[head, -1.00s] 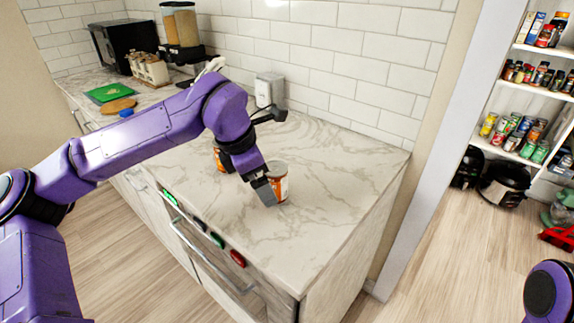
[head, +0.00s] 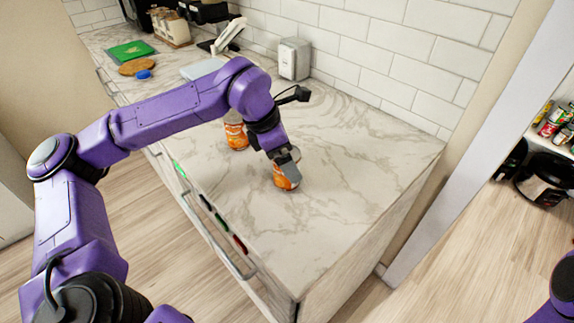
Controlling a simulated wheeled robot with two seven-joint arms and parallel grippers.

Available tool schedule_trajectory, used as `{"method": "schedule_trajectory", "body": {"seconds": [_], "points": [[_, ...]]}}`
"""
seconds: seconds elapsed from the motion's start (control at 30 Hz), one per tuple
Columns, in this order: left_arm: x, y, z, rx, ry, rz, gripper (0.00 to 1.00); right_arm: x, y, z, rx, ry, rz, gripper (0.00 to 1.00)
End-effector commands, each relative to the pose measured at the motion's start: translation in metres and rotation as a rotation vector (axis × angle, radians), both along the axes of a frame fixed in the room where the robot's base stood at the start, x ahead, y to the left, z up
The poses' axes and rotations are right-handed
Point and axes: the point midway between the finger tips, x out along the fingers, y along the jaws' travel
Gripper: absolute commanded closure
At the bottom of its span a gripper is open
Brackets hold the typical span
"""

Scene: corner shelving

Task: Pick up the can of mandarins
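An orange-labelled can (head: 286,183) stands on the marble counter (head: 345,165) near its front edge. My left gripper (head: 288,162) is right at this can, pointing down, and its grey fingers cover the can's upper part. Whether the fingers are closed on it or only around it cannot be told. A second orange-labelled can (head: 236,137) stands further left and back, partly hidden behind my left arm. The label words are too small to read, so I cannot tell which can holds mandarins. My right gripper is out of view; only part of my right arm shows at the lower right.
A green board (head: 130,49), a round brown board (head: 137,67) and a blue item (head: 143,75) lie at the far left. Drawer handles line the counter front. The counter's right part is clear.

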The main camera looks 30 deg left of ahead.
Motion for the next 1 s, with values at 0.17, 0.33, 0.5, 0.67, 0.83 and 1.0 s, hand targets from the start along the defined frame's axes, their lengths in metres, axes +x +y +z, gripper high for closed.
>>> {"method": "schedule_trajectory", "body": {"seconds": [0.17,0.33,0.5,0.67,0.83,1.0], "points": [[0.006,-0.007,-0.017,0.0,-0.001,-0.001,0.05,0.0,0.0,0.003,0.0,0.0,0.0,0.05],[0.006,-0.007,-0.018,0.0,-0.002,-0.001,0.05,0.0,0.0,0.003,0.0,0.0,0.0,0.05],[0.006,-0.007,-0.017,0.0,-0.002,-0.001,0.54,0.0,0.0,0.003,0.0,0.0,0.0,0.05],[0.006,-0.007,-0.016,-0.001,-0.003,-0.001,0.75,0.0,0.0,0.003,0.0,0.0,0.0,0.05],[0.006,-0.007,-0.015,0.0,-0.004,-0.001,0.75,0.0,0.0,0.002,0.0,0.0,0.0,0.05],[0.007,-0.006,-0.003,-0.001,-0.006,0.001,0.75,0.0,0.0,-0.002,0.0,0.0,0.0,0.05]]}}
